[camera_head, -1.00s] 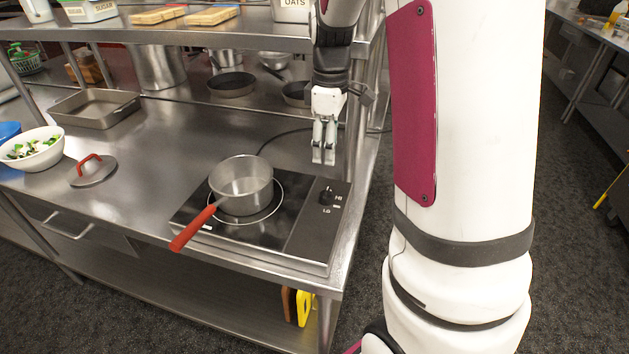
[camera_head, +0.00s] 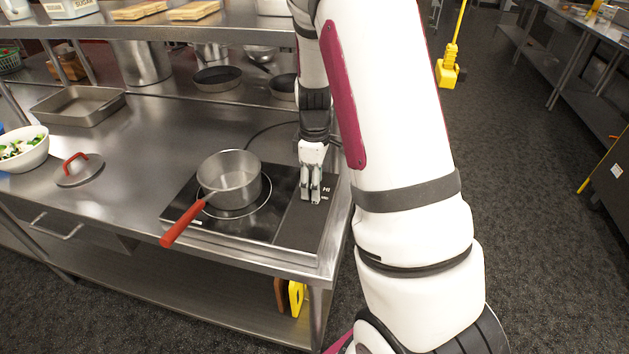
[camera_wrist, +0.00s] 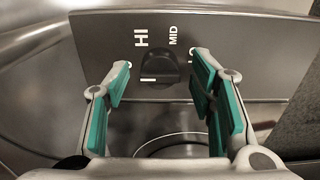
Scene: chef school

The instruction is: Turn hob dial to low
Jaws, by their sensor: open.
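The hob dial (camera_wrist: 160,68) is a black knob on the grey panel of the hob (camera_head: 237,233). In the wrist view the labels HI and MID show beyond it, and a third label is partly hidden by the right finger. A white mark shows at the dial's lower left; the exact setting is unclear. My gripper (camera_head: 311,196) points down over the panel and hides the dial in the head view. Its green-padded fingers (camera_wrist: 160,84) are open, one to each side of the dial in the picture, with gaps. I cannot tell whether they reach down around it.
A saucepan (camera_head: 232,180) with a red handle (camera_head: 187,223) stands on the hob, left of my gripper. A lid (camera_head: 80,170), a metal tray (camera_head: 78,106) and a white bowl (camera_head: 24,150) are farther left. A shelf (camera_head: 180,32) runs above the counter's back.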

